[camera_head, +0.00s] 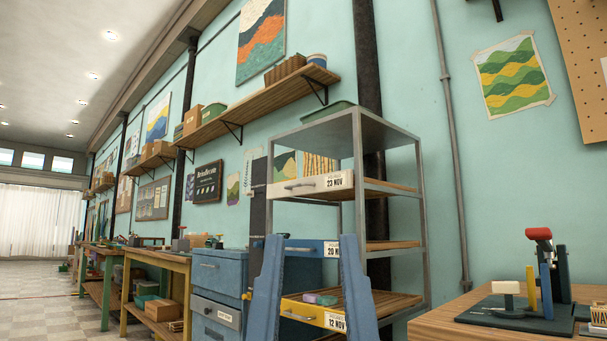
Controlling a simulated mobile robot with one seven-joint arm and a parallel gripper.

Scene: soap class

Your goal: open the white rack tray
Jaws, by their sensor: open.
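A grey metal rack (422,215) stands right of centre against the teal wall. Its white rack tray (330,183) is the upper of several trays, with a grey bar handle (300,184) and a label reading 23 NOV. The white front looks about level with the rack's front posts. My gripper (311,240) shows as two blue fingers rising from the bottom edge, spread apart and empty. Its tips are below the white tray in the picture, not touching its handle. The fingers hide parts of the lower trays.
Below are a blue tray (300,246) labelled 20 NOV and a yellow tray (300,311) labelled 12 NOV, with soap bars (320,299) above it. A blue drawer cabinet (217,275) stands left. A wooden table (440,328) with a tool stand is right.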

